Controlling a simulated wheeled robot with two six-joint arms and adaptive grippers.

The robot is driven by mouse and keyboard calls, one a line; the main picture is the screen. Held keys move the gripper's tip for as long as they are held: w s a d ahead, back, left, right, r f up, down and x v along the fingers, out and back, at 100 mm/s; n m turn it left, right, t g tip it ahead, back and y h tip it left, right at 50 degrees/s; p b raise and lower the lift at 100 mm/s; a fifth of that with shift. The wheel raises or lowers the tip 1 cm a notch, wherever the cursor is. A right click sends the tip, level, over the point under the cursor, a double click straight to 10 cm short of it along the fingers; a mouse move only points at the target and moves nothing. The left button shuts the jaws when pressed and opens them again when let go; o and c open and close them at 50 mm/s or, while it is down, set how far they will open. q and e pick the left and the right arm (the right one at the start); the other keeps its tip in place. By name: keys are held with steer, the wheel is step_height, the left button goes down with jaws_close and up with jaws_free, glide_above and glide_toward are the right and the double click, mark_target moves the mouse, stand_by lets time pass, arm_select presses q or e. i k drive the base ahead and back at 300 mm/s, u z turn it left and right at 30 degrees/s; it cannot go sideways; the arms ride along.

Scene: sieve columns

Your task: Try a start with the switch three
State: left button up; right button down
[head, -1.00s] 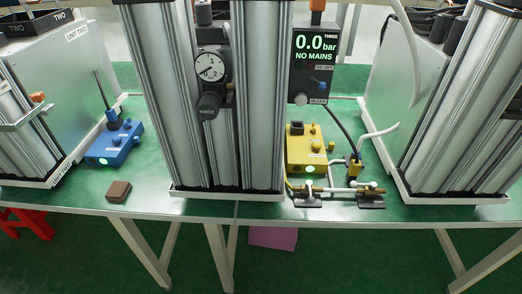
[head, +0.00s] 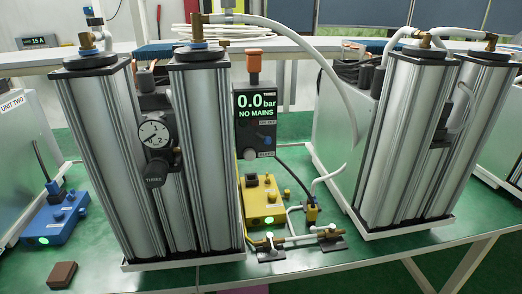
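The unit labelled THREE stands in the middle as two silver columns (head: 205,150). Between them sit a round dial gauge (head: 154,134) and a black knob (head: 156,174) marked THREE. To their right a dark display panel (head: 256,120) marked THREE reads "0.0 bar" and "NO MAINS". A small blue switch (head: 264,139) sits on this panel under a small on/off label, with a grey button (head: 250,154) below it. The switch's exact position is too small to tell. Neither of my grippers shows in the head view.
A yellow box (head: 261,203) with a lit green lamp and a pipe assembly (head: 295,240) lie below the panel. A blue box (head: 56,219) and a brown block (head: 62,274) are at left. Another column pair (head: 415,140) stands at right.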

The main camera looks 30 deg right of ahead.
mark_target(268, 139)
steer(key=k, duration=1.35)
steer(key=z, duration=0.2)
steer(key=i, duration=0.5)
steer(key=z, duration=0.95)
steer(key=i, duration=0.65)
steer(key=z, duration=0.7)
